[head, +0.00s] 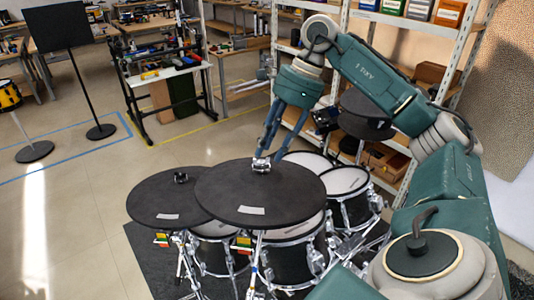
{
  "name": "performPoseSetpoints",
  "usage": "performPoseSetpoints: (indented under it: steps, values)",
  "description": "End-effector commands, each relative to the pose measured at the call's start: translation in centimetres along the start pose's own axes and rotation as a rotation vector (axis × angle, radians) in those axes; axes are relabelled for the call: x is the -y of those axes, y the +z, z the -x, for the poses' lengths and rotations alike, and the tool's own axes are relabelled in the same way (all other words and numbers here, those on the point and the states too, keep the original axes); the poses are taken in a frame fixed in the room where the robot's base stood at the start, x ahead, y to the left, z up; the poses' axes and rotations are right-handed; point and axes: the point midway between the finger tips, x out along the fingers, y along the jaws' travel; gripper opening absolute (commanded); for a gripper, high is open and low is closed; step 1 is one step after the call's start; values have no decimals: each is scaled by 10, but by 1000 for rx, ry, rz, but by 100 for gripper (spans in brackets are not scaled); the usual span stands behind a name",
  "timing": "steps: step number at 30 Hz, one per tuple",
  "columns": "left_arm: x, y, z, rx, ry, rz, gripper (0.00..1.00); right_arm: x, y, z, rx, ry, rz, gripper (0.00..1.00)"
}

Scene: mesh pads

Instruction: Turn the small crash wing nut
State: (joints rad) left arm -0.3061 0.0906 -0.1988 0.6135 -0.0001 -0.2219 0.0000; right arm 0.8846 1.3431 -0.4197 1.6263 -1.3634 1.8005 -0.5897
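A large round black cymbal pad (225,196) is in the middle of the head view, with a silver wing nut (261,166) at its centre. A smaller black cymbal pad (145,205) is to its left, with a dark wing nut (181,178) on top. My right gripper (269,153) points down just above the large pad's wing nut, with its two blue fingers apart. Its nearer fingertip is close to the nut; I cannot tell whether it touches. Nothing shows between the fingers. My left gripper is out of view.
Drum pads (346,181) on chrome mounts stand below and behind the cymbals. Shelving (385,20) stands at the back right, a black music stand (84,75) at the left.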

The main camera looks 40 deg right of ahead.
Motion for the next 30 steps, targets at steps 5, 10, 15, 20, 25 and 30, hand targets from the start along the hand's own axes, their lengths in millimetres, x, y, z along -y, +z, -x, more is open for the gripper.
performPoseSetpoints:
  steps: [5, 10, 15, 20, 25, 30]
  values:
    - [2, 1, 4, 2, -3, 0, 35, 0, -1, -21, -3, 1, -1, 32]
    - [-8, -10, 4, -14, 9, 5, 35, 0, 0, -28, 0, 0, -1, 32]
    - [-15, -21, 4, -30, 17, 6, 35, 0, 0, -28, 0, 0, 0, 32]
    - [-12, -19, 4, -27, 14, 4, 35, 0, 0, -28, 0, 0, -1, 8]
    - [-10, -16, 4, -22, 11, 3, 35, 0, 0, -28, 0, 0, -1, 0]
    - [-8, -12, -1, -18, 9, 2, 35, 0, -1, -29, -2, -22, -49, 0]
